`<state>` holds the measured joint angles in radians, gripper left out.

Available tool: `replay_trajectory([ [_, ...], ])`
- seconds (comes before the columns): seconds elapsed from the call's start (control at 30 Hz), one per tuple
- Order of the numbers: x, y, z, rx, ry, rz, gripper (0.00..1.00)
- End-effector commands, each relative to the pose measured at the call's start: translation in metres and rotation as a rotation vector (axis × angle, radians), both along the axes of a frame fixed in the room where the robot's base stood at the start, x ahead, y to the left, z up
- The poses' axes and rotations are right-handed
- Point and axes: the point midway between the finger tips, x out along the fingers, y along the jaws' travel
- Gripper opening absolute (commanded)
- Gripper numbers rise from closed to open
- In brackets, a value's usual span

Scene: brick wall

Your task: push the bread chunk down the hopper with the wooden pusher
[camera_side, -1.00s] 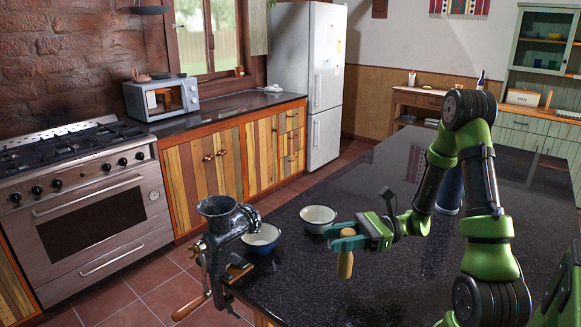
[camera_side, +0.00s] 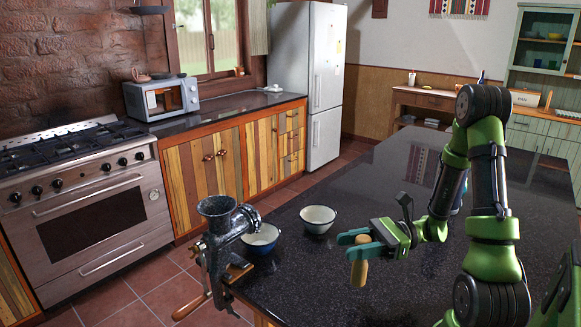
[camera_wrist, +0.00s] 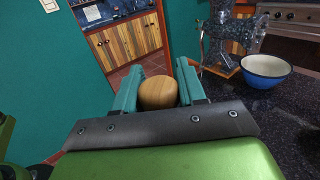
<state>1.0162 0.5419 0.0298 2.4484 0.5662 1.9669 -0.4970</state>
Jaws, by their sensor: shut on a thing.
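The wooden pusher (camera_side: 359,270) is held upright between the teal fingers of my gripper (camera_side: 362,246). In the wrist view its round top (camera_wrist: 158,93) shows between the fingertips (camera_wrist: 158,88). The pusher hangs at the right of the grinder over the dark counter; I cannot tell whether its lower end touches the counter. The grey metal grinder with its open hopper (camera_side: 217,207) is clamped at the counter's left edge, apart from my gripper. It also shows in the wrist view (camera_wrist: 228,38). No bread chunk is visible; the hopper's inside is hidden.
A blue bowl (camera_side: 261,241) stands right beside the grinder, and a white bowl (camera_side: 318,221) stands behind it, between grinder and gripper. The grinder's wooden-handled crank (camera_side: 190,306) hangs below the edge. The dark counter (camera_side: 300,285) is clear in front of the bowls.

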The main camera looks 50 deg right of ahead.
Motion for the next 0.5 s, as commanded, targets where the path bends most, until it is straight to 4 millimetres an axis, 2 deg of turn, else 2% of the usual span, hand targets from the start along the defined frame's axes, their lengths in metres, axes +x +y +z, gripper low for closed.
replay_trajectory([
  [0.17, 0.0, 0.0, 0.028, -0.009, -0.007, 0.0, 0.04],
  [0.27, 0.0, 0.001, 0.057, -0.012, -0.008, 0.001, 0.04],
  [0.5, -0.001, 0.001, 0.143, -0.013, -0.011, 0.002, 0.04],
])
